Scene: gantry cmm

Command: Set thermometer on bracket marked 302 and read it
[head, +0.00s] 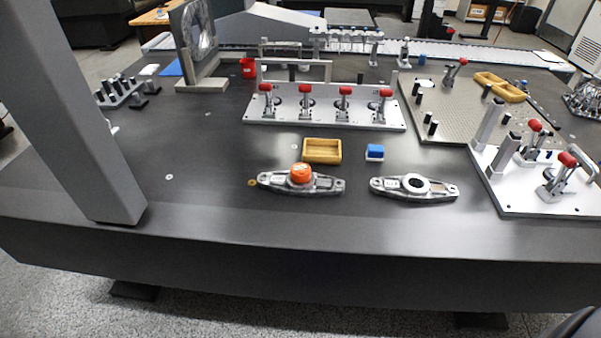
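Two silver metal brackets lie flat on the dark table near its front edge. An orange round thing, which may be the thermometer (301,173), sits on the middle of the left bracket (328,185). Its display cannot be read from here. The right bracket (440,190) has an open round hole in its middle with nothing on it. Each bracket seems to bear a small label, too small to read, so I cannot tell which is marked 302. Neither of my grippers shows in the head view.
A yellow tray (322,151) and a blue-and-white block (375,153) lie behind the brackets. Behind them stands a white fixture plate (325,116) with red-handled clamps; another clamp plate (536,201) is at right. A grey column (75,110) rises at left. The front table strip is clear.

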